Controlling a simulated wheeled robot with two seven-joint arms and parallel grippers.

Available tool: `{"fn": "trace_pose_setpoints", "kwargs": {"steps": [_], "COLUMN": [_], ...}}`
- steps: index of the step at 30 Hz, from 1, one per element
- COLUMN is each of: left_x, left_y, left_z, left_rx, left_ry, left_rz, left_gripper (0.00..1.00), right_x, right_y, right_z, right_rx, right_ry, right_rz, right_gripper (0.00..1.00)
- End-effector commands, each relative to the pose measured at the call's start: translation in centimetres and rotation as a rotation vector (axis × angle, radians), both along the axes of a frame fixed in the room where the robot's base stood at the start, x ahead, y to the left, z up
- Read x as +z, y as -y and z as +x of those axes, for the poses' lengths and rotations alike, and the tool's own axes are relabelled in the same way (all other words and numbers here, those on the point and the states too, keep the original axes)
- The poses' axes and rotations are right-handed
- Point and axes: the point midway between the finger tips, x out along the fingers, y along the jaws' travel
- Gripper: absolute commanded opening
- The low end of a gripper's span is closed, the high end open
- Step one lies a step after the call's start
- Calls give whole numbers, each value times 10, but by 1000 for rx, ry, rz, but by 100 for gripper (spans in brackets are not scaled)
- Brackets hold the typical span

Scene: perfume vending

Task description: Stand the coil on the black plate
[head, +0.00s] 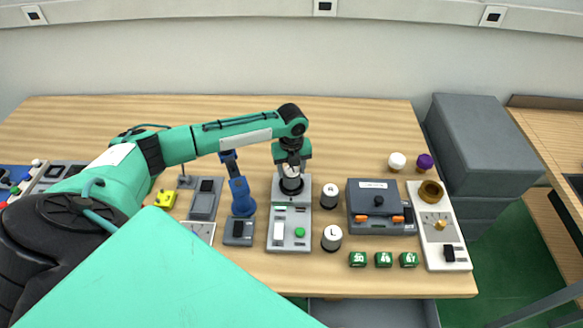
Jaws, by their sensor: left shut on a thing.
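My left gripper (291,164) reaches in from the left and points down over the upper end of a grey device (290,222). It is shut on a small pale, dark-edged thing, apparently the coil (291,171), mostly hidden by the fingers. Directly below it is a round black part on the device, apparently the black plate (291,186). I cannot tell whether the coil touches the plate. Two similar white cylinders with dark bases stand just right of the device: one (330,196) farther back, one marked L (332,238) nearer. My right gripper is out of view.
A blue stand (241,198) is close left of the device. A dark grey box (376,206), green cubes (383,259) and a white panel with a brown ring (431,191) are to the right. White (397,162) and purple (425,163) knobs stand behind. The table's back is clear.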

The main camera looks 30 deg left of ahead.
Motion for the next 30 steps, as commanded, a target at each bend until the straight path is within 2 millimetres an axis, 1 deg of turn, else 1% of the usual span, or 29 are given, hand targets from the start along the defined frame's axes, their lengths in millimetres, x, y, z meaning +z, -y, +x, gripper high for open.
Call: {"fn": "trace_pose_setpoints", "kwargs": {"steps": [5, 6, 8, 9, 10, 16, 19, 20, 26, 30], "left_x": [0, 0, 0, 0, 0, 0, 0, 0, 0, 5], "left_y": [0, 0, 0, 0, 0, 0, 0, 0, 0, 0], "left_z": [0, 0, 0, 0, 0, 0, 0, 0, 0, 0], "left_rx": [0, 0, 0, 0, 0, 0, 0, 0, 0, 0], "left_ry": [0, 0, 0, 0, 0, 0, 0, 0, 0, 0], "left_rz": [0, 0, 0, 0, 0, 0, 0, 0, 0, 0], "left_gripper": [36, 54, 66, 73, 77, 77, 97, 100, 100, 100], "right_x": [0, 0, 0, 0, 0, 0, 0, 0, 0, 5], "right_y": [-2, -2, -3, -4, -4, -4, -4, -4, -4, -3], "right_z": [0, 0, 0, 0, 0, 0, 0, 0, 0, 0], "right_rx": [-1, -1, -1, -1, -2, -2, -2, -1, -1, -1], "right_ry": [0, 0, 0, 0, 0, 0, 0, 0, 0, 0], "right_rz": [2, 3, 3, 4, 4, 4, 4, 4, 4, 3], "right_gripper": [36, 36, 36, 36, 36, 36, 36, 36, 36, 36]}}
